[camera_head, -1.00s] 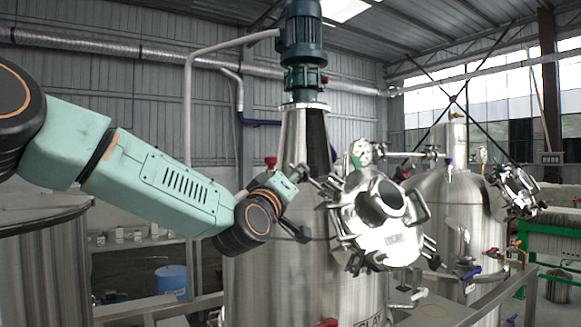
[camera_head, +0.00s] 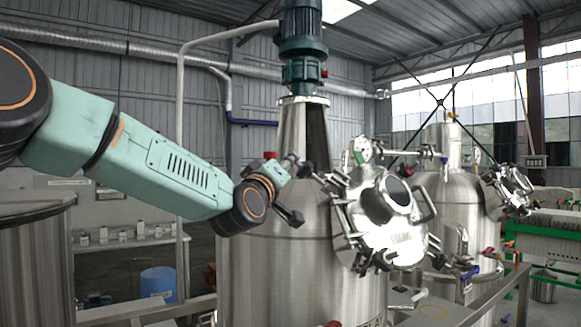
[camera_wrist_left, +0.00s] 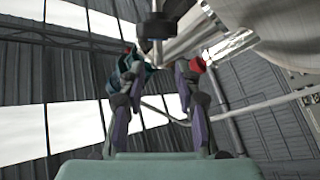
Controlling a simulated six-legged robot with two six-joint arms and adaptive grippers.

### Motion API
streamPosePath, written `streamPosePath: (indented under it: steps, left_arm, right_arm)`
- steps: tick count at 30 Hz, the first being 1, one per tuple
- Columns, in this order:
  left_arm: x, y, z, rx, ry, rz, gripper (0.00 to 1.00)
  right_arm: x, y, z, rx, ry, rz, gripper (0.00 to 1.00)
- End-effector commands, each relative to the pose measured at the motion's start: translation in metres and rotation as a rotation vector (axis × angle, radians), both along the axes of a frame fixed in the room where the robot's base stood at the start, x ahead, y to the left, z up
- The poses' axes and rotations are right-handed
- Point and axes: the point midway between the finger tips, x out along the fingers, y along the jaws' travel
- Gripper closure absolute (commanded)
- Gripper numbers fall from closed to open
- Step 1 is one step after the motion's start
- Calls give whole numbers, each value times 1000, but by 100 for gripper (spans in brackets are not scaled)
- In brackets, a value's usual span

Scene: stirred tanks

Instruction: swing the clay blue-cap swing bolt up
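The clay tank (camera_head: 290,265) is a steel vessel with part of its lettering showing at the bottom. Its round manway lid (camera_head: 397,240) faces me at a tilt, ringed by several swing bolts (camera_head: 345,232). I cannot tell which bolt has the blue cap. My left gripper (camera_head: 303,192) is left of the lid, its fingers apart and pointing towards the bolts at the lid's left edge. In the left wrist view its two fingers (camera_wrist_left: 158,110) are spread with nothing held between them. A dark knob-like part (camera_wrist_left: 157,28) is beyond the fingertips. My right gripper is out of view.
A green motor (camera_head: 302,60) stands on top of the tank. A second steel tank (camera_head: 450,195) with its own lid is at the right. A rail (camera_head: 490,290) runs at the lower right. A blue drum (camera_head: 158,283) is at the lower left.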

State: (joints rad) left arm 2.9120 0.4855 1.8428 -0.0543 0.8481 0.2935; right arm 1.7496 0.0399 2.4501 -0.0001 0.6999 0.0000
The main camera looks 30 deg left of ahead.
Motion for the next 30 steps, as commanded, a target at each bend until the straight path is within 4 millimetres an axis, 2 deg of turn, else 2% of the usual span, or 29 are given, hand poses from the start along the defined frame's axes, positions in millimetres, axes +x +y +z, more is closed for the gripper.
streamPosePath:
  steps: [3, 9, 22, 30]
  left_arm:
    - [19, 4, 7, 3, 5, 1, 67]
    - [39, 10, 12, 1, 6, -1, 67]
    - [46, 14, 13, 0, 4, -1, 67]
    - [46, 13, 13, 0, 5, -2, 90]
  right_arm:
    - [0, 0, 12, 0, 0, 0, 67]
    - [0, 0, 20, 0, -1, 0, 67]
    - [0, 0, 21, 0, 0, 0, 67]
    - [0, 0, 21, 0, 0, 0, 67]
